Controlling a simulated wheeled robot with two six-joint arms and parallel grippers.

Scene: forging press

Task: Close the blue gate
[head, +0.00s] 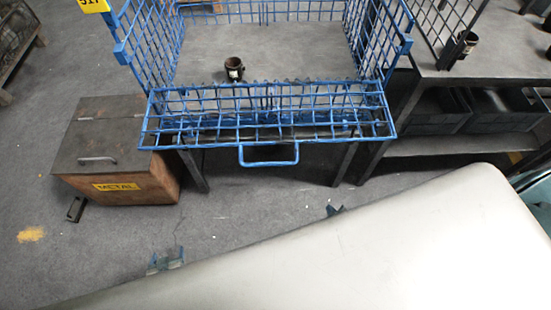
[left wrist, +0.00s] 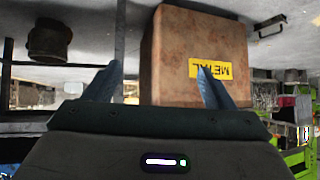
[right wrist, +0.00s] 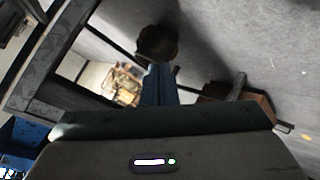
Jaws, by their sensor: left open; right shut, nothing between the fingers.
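The blue gate (head: 275,103) is the wire front panel of a blue wire cage (head: 163,40). It is folded outward, with its handle (head: 268,162) at the near edge. In the head view only the tips of my left gripper (head: 165,262) and right gripper (head: 333,210) show past a pale surface, both nearer than the gate and apart from it. In the left wrist view my left gripper (left wrist: 159,67) is open and empty, facing the metal box. In the right wrist view my right gripper (right wrist: 160,67) is shut and empty.
A brown metal box (head: 120,185) with a yellow label stands on the floor left of the cage. A small dark cup-like part (head: 234,70) sits inside the cage. A grey table (head: 500,50) with bins below stands at the right. Floor is clear before the gate.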

